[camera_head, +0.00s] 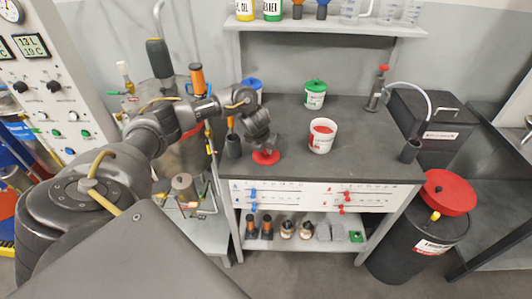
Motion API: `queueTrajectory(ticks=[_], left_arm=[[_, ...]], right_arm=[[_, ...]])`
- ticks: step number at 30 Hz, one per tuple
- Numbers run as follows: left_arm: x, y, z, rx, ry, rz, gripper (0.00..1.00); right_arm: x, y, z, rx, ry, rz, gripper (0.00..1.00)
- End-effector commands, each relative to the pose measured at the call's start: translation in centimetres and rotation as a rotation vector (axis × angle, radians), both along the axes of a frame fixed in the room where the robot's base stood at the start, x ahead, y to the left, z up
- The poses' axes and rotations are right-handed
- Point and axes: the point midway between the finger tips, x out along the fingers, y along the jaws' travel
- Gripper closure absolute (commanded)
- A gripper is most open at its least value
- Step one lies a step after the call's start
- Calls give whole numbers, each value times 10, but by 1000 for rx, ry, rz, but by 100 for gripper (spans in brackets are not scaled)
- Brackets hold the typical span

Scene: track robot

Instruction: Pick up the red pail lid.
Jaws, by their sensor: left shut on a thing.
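The red pail lid (266,157) is at the front left of the dark bench top. My left gripper (262,146) comes down from above and is shut on the lid, partly covering it. I cannot tell whether the lid touches the bench top or is just above it. A white pail (322,136) with red showing at its open top stands to the right of the lid, apart from it. My right gripper is not in view.
A green-lidded can (315,94) and a blue-lidded can (252,88) stand at the back of the bench (370,160). A hand pump (377,90) stands at the right. The bench's middle front is clear.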

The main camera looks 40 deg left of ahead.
Motion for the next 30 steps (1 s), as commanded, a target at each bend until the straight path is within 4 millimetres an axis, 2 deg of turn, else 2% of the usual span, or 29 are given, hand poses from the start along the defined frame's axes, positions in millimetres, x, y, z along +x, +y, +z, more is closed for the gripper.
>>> queueTrajectory(ticks=[8, 15, 18, 21, 24, 30], left_arm=[[1, 0, 5, -1, -2, 1, 100], [1, 0, 34, 0, -4, -2, 100], [-9, -13, 50, 0, -5, -7, 100], [-21, -23, 79, 4, -6, -6, 100], [-32, -35, 99, 4, -6, -6, 100], [-65, -69, 117, 3, -3, -9, 100]], right_arm=[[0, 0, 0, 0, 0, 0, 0], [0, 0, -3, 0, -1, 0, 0], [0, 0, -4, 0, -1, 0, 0], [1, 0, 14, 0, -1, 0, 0], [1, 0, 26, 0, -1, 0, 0], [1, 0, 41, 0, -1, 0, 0]])
